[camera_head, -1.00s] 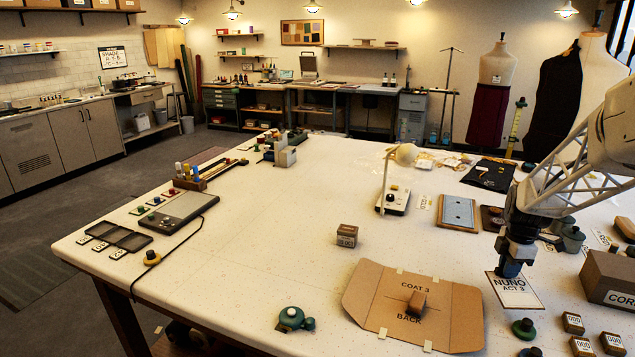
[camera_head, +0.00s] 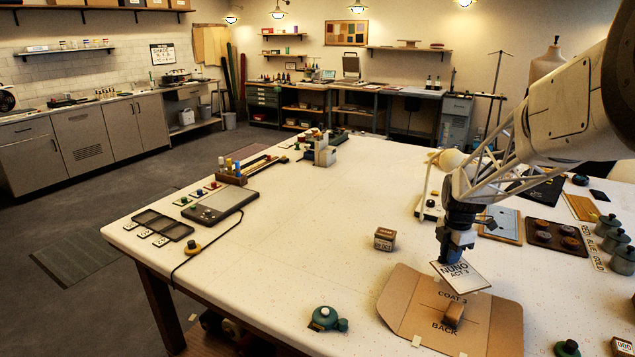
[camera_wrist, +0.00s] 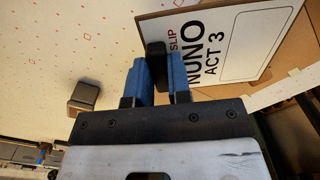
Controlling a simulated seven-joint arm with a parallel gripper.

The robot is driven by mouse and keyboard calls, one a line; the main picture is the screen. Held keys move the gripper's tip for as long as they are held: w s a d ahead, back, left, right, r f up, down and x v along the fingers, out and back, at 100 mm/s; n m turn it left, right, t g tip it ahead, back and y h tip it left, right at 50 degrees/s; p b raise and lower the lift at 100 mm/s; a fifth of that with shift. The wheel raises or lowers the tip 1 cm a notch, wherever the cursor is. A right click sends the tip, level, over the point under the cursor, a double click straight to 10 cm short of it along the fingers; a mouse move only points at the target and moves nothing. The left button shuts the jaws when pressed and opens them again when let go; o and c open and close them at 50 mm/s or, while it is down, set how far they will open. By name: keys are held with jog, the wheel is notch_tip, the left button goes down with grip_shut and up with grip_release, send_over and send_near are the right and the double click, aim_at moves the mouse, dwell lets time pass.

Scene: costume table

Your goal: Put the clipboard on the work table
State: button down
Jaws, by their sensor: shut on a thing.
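The likely clipboard (camera_head: 463,276) is a thin board with a white sheet reading "NUNO ACT 3". My gripper (camera_head: 450,259) is shut on it at one edge. In the wrist view, the board (camera_wrist: 235,42) extends right from the blue fingers (camera_wrist: 160,78), with a dark piece between them. The work table (camera_head: 300,245) is large and white-topped. The board overlaps the far edge of a brown cardboard pattern (camera_head: 408,300) in the head view. I cannot tell the exact gap below it.
A small brown block (camera_head: 453,315) lies on the pattern. A small box (camera_head: 385,239) stands to its far left, and a green round object (camera_head: 325,318) at the near left. Dark-green pots (camera_head: 606,227) crowd the right. The table's middle is clear.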

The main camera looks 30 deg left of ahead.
jog(key=s+a+n, duration=0.1)
jog(key=s+a, duration=0.1)
jog(key=a, duration=0.4)
jog(key=s+a+n, duration=0.2)
jog(key=a, duration=0.5)
jog(key=s+a+n, duration=0.1)
jog(key=s+a, duration=0.1)
jog(key=a, duration=0.5)
jog(key=shift+s+a, duration=0.1)
jog(key=s+a+n, duration=0.1)
jog(key=s+a, duration=0.3)
jog(key=a, duration=0.2)
jog(key=s+a+n, duration=0.2)
jog(key=s+a, duration=0.2)
jog(key=a, duration=0.2)
jog(key=s+a+n, duration=0.2)
jog(key=s+a, duration=0.2)
jog(key=a, duration=0.2)
jog(key=shift+a, duration=0.3)
jog(key=shift+w+a+f, duration=0.1)
jog(key=shift+w, duration=0.05)
send_over(281, 239)
jog(key=shift+f, duration=0.7)
jog(key=shift+f, duration=1.75)
jog(key=shift+f, duration=0.15)
